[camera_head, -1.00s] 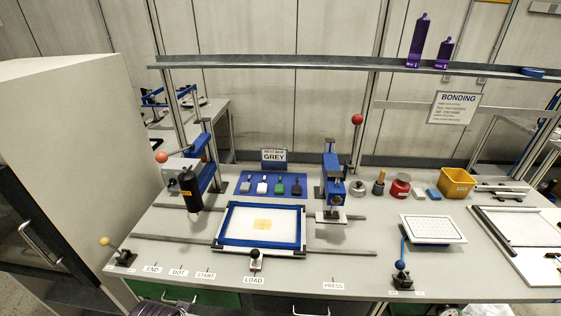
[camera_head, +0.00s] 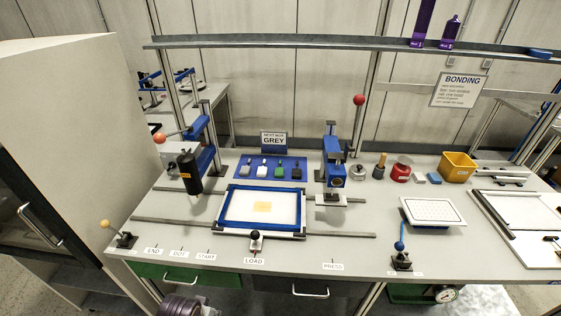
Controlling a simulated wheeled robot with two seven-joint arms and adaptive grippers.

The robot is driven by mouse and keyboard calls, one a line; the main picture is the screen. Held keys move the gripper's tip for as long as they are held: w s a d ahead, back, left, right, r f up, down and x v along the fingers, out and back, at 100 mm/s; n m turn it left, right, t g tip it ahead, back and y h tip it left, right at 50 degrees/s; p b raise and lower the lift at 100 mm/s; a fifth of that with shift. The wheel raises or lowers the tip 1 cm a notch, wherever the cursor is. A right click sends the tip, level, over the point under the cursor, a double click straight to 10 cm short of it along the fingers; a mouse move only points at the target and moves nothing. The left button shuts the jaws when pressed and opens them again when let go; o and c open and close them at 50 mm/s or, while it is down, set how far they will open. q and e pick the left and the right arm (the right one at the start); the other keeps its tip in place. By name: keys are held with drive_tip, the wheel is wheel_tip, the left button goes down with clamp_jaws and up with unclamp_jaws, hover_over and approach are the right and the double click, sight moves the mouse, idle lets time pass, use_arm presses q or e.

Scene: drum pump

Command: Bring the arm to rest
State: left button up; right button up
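Neither of my grippers shows in the head view. A black cylinder unit (camera_head: 190,172) hangs from a blue stand at the left of the bench, with an orange ball handle (camera_head: 159,138) beside it. A blue-rimmed frame (camera_head: 228,208) with a white sheet and a yellow patch lies on the rails in the middle. A blue press (camera_head: 333,172) stands right of it, with a red ball handle (camera_head: 358,99) raised. A yellow ball lever (camera_head: 104,224) stands at the front left. A blue ball lever (camera_head: 399,246) stands upright at the front right.
Several small blocks lie on a blue mat (camera_head: 244,165) by a "GREY" sign (camera_head: 274,139). A yellow bin (camera_head: 457,168) and a white perforated plate (camera_head: 432,212) are at right. Purple bottles (camera_head: 450,32) stand on the shelf. A tall cabinet (camera_head: 70,130) bounds the left.

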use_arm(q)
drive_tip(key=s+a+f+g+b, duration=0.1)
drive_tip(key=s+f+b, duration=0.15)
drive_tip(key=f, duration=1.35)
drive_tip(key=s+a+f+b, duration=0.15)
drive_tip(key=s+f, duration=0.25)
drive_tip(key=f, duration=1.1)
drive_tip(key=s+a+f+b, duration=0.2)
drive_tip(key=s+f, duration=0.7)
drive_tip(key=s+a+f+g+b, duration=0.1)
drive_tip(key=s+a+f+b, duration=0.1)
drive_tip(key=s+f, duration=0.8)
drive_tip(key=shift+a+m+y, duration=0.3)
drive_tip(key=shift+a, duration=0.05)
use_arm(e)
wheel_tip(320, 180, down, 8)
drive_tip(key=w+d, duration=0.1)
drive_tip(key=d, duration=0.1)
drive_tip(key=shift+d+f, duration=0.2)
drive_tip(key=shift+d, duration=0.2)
